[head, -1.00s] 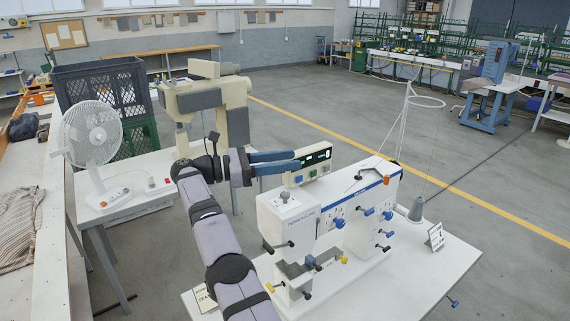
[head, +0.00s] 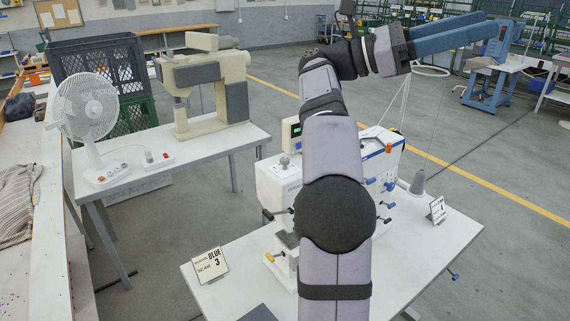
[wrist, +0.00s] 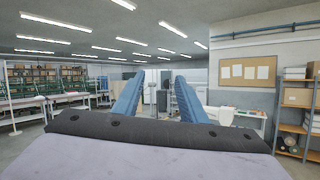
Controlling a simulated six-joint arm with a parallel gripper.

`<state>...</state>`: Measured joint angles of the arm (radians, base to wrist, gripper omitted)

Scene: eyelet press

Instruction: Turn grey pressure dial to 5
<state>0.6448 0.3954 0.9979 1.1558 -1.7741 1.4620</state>
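The white press (head: 275,187) stands on the white table, largely hidden behind my arm in the head view. A small grey knob (head: 284,161) sits on top of its left end; I cannot read any scale or setting on it, nor tell whether it is the pressure dial. Part of the display panel (head: 291,132) shows behind it. Blue knobs (head: 389,186) show on the right side. My gripper (head: 498,28) is high up at the upper right, well away from the press. Its blue fingers are apart and empty in the wrist view (wrist: 160,82).
A sign reading BLUE, SEAM 3 (head: 210,265) stands at the table's front left. A thread cone (head: 418,183) and a small card (head: 437,210) are at the right. A fan (head: 90,110) and beige machine (head: 208,85) stand on the left table. The air around my gripper is clear.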

